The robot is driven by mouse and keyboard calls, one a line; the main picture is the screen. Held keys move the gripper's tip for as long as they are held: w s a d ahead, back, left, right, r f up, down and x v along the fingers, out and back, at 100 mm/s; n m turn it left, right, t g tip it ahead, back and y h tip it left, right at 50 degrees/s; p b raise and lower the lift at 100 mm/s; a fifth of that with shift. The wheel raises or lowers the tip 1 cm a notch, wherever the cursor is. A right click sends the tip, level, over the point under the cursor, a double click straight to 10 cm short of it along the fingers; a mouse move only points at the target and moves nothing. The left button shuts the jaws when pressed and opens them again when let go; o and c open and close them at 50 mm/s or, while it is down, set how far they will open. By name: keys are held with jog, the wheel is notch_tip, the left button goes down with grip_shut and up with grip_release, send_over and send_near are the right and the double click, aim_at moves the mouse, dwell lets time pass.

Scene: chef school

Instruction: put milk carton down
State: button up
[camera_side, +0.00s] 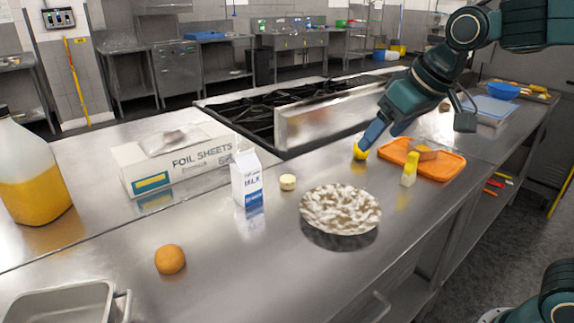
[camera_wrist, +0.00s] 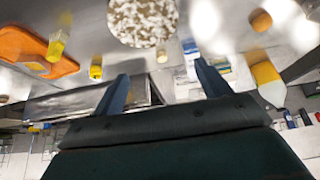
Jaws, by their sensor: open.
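The milk carton (camera_side: 247,180) is white and blue and stands upright on the steel counter (camera_side: 215,285), in front of the foil sheets box. In the wrist view the milk carton (camera_wrist: 190,50) is small and blurred, beyond the right finger. My gripper (camera_side: 380,136) is at the far right part of the counter, well apart from the carton, above and beside a small yellow object (camera_side: 360,151). In the wrist view my gripper (camera_wrist: 162,82) has its two blue fingers spread wide with nothing held between them.
A foil sheets box (camera_side: 170,160) lies behind the carton. A juice jug (camera_side: 30,185) stands far left. A speckled round plate (camera_side: 340,209), a small cream piece (camera_side: 288,182), an orange tray (camera_side: 440,166), a yellow-topped bottle (camera_side: 410,168) and a brown ball (camera_side: 170,260) are on the counter.

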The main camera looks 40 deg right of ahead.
jog(key=s+d+f, duration=0.1)
jog(key=s+f, duration=0.1)
jog(key=s, duration=0.6)
jog(key=s+d+f, duration=0.1)
jog(key=s+f, duration=0.2)
jog(key=s, duration=0.5)
jog(key=shift+f, duration=0.2)
